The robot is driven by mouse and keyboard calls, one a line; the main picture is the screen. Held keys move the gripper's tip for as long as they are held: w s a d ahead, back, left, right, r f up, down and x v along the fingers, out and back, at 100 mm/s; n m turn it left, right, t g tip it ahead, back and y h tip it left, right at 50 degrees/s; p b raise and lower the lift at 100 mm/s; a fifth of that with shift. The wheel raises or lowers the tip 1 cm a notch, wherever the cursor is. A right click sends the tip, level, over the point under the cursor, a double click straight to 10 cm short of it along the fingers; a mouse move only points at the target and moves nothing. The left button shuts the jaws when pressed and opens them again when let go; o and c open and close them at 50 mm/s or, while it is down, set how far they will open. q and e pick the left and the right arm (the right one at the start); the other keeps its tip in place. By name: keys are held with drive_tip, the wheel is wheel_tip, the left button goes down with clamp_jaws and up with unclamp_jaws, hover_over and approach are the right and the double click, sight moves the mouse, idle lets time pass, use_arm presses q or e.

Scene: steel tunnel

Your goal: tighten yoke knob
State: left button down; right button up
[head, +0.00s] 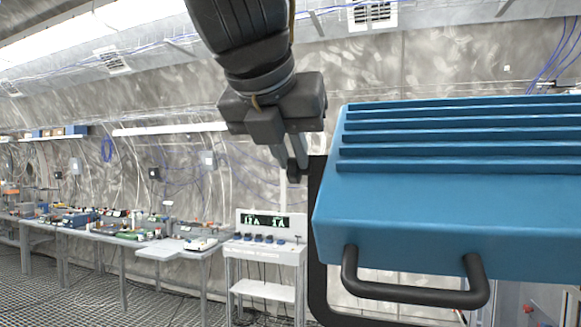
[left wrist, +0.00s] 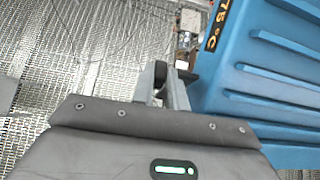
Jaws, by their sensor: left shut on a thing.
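A large blue ribbed housing (head: 450,215) fills the right of the head view. A black yoke bracket (head: 318,240) runs down its left side and under it. My left gripper (head: 292,165) comes down from above and is shut at the yoke's upper left end. The yoke knob is mostly hidden between the fingers; a small dark part shows there. In the left wrist view, the fingers (left wrist: 163,85) reach a dark piece beside the blue housing (left wrist: 255,75), which I take as the knob. How tight it is cannot be seen. My right gripper is not in view.
A black handle (head: 415,292) sticks out from the housing's lower front. A white instrument stand (head: 265,250) with a lit display stands behind, left of the yoke. Workbenches (head: 130,240) with several devices line the left wall. The grated floor at lower left is clear.

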use_arm(q)
drive_tip(key=c, duration=1.7)
unclamp_jaws()
drive_tip(key=shift+r, duration=0.1)
drive_tip(key=v, duration=1)
drive_tip(key=shift+s+a+r+p, duration=0.15)
drive_tip(key=shift+s+r+p, duration=0.1)
drive_tip(key=shift+p, duration=0.05)
